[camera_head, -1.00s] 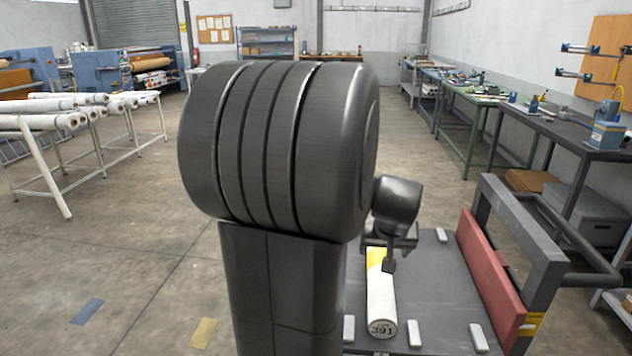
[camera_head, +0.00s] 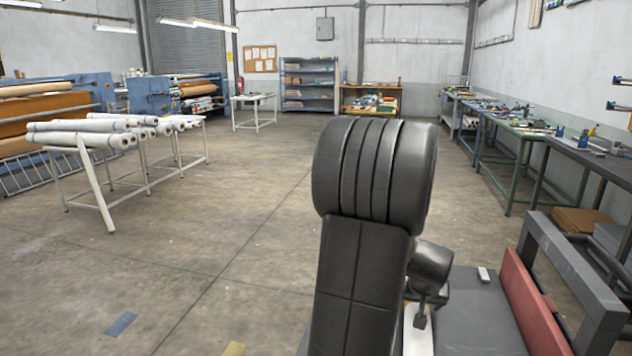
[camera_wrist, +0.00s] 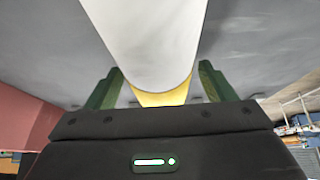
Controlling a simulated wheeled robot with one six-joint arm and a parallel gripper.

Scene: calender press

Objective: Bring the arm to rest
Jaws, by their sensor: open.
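A white roll with a yellow band shows in the wrist view (camera_wrist: 145,40), its yellow part near my gripper. In the head view a piece of the white roll (camera_head: 417,337) shows on the grey bed (camera_head: 480,315) at lower right; its front end is cut off by the frame. My gripper's two green fingers (camera_wrist: 160,85) stand apart, one on each side of the roll's yellow part, with gaps visible. I cannot tell whether the roll lies between the fingertips or beyond them. In the head view my arm hides most of my gripper.
A grey frame with a red panel (camera_head: 532,300) stands along the bed's right side. Workbenches (camera_head: 515,130) line the right wall. A white rack of rolls (camera_head: 105,205) stands at left. The concrete floor (camera_head: 235,230) is open in the middle.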

